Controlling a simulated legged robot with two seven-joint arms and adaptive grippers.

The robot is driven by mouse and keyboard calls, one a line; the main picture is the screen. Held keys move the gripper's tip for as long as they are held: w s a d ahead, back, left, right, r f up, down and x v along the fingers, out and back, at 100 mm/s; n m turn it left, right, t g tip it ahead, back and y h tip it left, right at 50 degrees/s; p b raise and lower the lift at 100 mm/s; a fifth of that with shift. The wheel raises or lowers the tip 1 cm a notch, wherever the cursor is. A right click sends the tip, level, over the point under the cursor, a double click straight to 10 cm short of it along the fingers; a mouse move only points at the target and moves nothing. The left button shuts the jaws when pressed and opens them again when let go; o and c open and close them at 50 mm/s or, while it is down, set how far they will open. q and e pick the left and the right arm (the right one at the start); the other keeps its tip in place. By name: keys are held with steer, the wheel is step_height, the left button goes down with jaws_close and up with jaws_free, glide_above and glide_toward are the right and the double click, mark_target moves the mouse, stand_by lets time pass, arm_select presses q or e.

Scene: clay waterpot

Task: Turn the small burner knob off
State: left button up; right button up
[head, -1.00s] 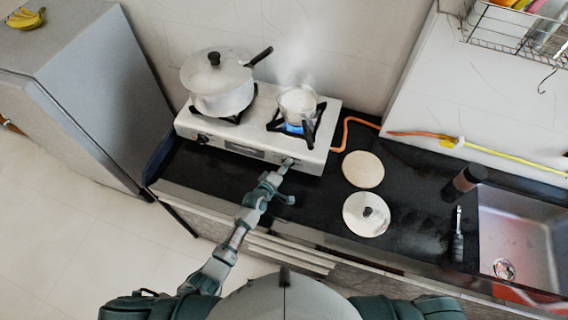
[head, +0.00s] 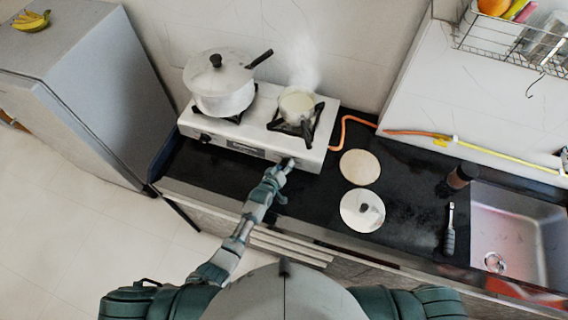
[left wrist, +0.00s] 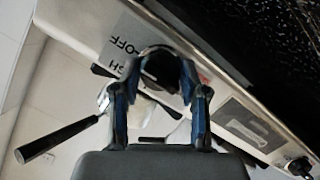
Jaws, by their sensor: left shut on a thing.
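The white stove (head: 330,115) stands on the black counter. The small burner (head: 307,133) on its right holds a small steaming pot (head: 297,102), and no blue flame shows under it. My left gripper (head: 286,164) is at the right end of the stove's front panel. In the left wrist view my left gripper (left wrist: 160,78) is shut around the dark small burner knob (left wrist: 160,66), beside a panel label reading "OFF". The fingers partly hide the knob, so its exact angle is unclear. My right gripper is out of view.
A large lidded pot (head: 218,88) stands on the left burner, its handle pointing right. The other knob (head: 205,138) is at the panel's left. A flat round disc (head: 360,167), a lid (head: 352,212) and the sink (head: 505,225) are to the right. An orange hose (head: 345,122) runs behind.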

arm_select(q)
steer(key=shift+s+a+f, duration=0.1)
steer(key=shift+a+f, duration=0.1)
steer(key=shift+f, duration=0.1)
steer(key=o, duration=1.1)
steer(key=shift+o, duration=0.2)
steer(key=shift+r, duration=0.1)
steer(key=v, duration=1.2)
steer(key=shift+w+a, duration=0.2)
steer(key=shift+a, duration=0.05)
steer(key=shift+d, duration=0.15)
